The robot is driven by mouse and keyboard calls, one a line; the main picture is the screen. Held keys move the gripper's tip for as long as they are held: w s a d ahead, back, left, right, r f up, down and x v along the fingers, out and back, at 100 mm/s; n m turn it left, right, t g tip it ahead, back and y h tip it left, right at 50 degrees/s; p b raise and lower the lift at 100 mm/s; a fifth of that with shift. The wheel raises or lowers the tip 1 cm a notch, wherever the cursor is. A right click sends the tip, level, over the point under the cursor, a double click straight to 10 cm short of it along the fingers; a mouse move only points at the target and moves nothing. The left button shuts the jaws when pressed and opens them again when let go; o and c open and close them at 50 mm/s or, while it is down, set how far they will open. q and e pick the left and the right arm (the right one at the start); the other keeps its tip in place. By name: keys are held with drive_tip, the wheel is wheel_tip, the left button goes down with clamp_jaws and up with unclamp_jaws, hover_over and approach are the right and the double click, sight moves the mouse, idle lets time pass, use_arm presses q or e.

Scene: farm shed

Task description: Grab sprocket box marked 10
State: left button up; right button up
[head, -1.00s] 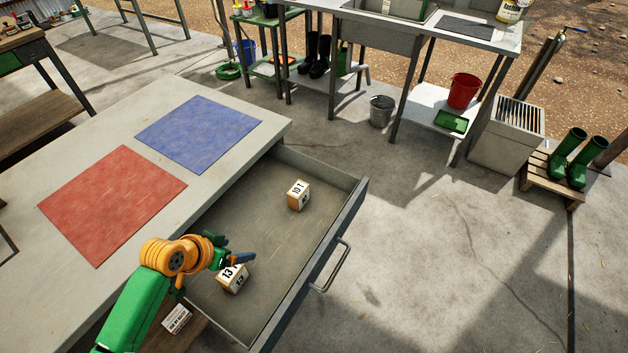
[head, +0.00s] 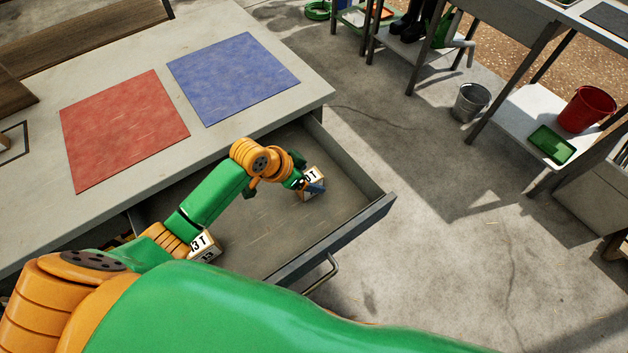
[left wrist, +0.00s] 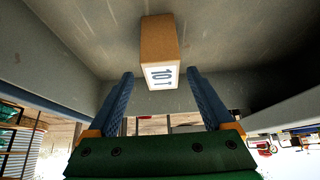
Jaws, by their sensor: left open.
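The sprocket box marked 10 (head: 313,179) is a small tan box with a white label reading "10 T". It sits in the open drawer (head: 345,218), toward the far end. My left gripper (head: 308,187) is at this box in the head view, hiding part of it. In the left wrist view the box (left wrist: 159,45) lies ahead of the open blue fingers (left wrist: 163,95), with clear space between them, and the fingers do not hold it. A second box, marked 13 (head: 206,246), sits at the near end of the drawer, partly hidden by my left arm.
The worktop beside the drawer holds a red mat (head: 122,130) and a blue mat (head: 232,77). The drawer's front wall and handle (head: 322,275) stand out over the floor. A metal bucket (head: 470,102) and a red bucket (head: 586,109) are farther back. The floor right of the drawer is clear.

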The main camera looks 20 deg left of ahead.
sight(314, 180)
use_arm(q)
drive_tip(key=x, duration=0.4)
drive_tip(key=shift+a+f+b, duration=0.1)
drive_tip(key=shift+f+b, duration=0.2)
drive_tip(key=shift+b, duration=0.1)
drive_tip(key=shift+r, duration=0.1)
clamp_jaws()
